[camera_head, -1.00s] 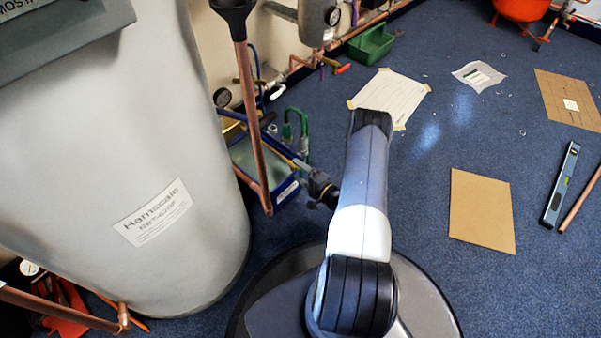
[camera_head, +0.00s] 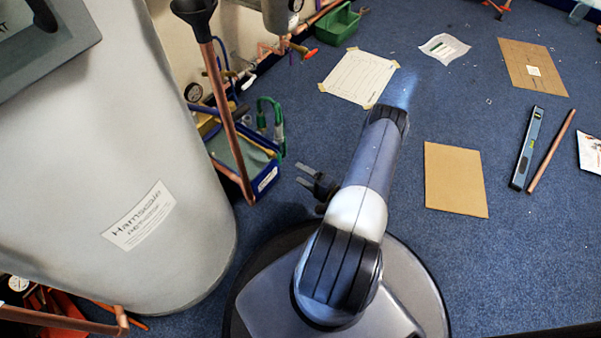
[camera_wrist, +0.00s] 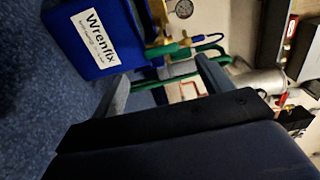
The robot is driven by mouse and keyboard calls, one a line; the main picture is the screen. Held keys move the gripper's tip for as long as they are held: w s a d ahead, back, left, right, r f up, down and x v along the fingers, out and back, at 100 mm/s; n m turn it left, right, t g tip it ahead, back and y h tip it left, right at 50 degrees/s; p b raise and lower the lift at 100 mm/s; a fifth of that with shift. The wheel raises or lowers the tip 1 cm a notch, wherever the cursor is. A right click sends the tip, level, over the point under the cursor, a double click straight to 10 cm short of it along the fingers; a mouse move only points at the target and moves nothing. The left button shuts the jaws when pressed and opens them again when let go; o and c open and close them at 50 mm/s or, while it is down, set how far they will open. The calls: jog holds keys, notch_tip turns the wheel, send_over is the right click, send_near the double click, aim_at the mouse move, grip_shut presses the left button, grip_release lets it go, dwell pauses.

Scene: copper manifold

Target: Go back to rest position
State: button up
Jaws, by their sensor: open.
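My gripper (camera_head: 302,176) is open and empty, over the blue carpet left of my arm in the head view. Its two fingers also show apart in the wrist view (camera_wrist: 162,80). No object is visible between them. The blue box (camera_head: 266,180) stands left of my gripper, apart from it, with green hose and tools at it. In the wrist view the blue box (camera_wrist: 65,45) carries a "Wrenfix" label and lies beyond the fingers, with green handles or hose beside it.
A big grey cylinder (camera_head: 140,120) fills the left, with an upright copper pipe (camera_head: 228,120) beside it. A brown sheet (camera_head: 455,180), a spirit level (camera_head: 527,148) and a copper pipe (camera_head: 551,150) lie at the right. A taped paper (camera_head: 358,76) lies further back. Open carpet lies between.

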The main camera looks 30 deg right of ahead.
aim_at(280, 161)
jog(key=shift+w, duration=0.1)
jog(key=b+x, duration=0.3)
jog(key=x, duration=0.8)
jog(key=shift+d, duration=0.1)
